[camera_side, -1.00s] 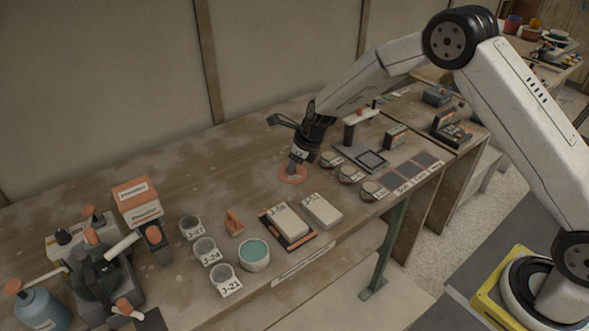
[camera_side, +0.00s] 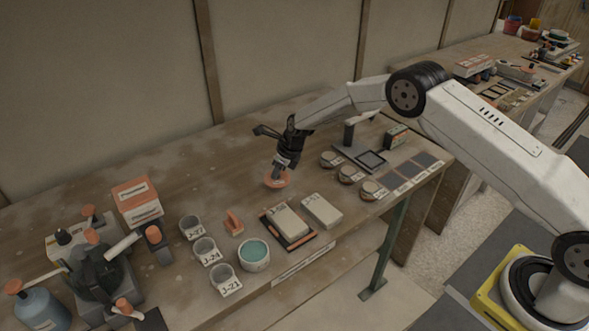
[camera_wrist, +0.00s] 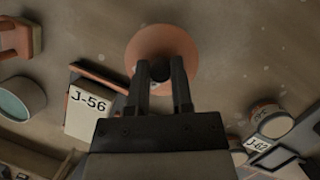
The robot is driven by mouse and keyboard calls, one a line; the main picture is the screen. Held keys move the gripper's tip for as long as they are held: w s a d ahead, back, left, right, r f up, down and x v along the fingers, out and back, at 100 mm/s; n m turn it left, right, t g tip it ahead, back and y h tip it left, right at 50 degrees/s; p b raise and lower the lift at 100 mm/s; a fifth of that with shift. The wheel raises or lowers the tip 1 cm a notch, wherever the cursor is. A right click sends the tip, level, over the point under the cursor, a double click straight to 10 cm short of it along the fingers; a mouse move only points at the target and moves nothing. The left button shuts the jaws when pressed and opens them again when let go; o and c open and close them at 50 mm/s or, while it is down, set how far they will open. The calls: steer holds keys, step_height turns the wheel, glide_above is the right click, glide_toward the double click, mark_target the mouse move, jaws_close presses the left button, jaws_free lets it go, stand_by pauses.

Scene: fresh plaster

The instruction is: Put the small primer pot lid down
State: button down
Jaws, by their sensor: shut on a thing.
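The small primer pot lid is a flat salmon-orange disc (camera_side: 277,181) with a dark knob, at the middle of the bench in the side view. My gripper (camera_side: 279,169) is above the lid, shut on its knob. In the wrist view the lid (camera_wrist: 163,42) lies beyond the fingertips, and the two fingers of my gripper (camera_wrist: 160,76) clasp the round dark knob. I cannot tell whether the lid touches the bench or hangs just above it. A pale pot with teal contents (camera_side: 254,254) stands open nearer the front edge; it also shows in the wrist view (camera_wrist: 20,100).
Labelled blocks, one on a dark tray (camera_side: 286,225), lie in front of the lid. Labelled cups (camera_side: 207,250) and an orange holder (camera_side: 234,221) stand left. Small round pots (camera_side: 350,174) stand right. Bare bench (camera_side: 200,185) lies left of the lid.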

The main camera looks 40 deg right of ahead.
mark_target(277, 179)
steer(key=shift+w+f, duration=0.2)
steer(key=shift+f, duration=1.55)
steer(key=shift+f, duration=0.1)
steer(key=c, duration=0.5)
jaws_free()
steer(key=shift+v, duration=0.9)
steer(key=v, duration=1)
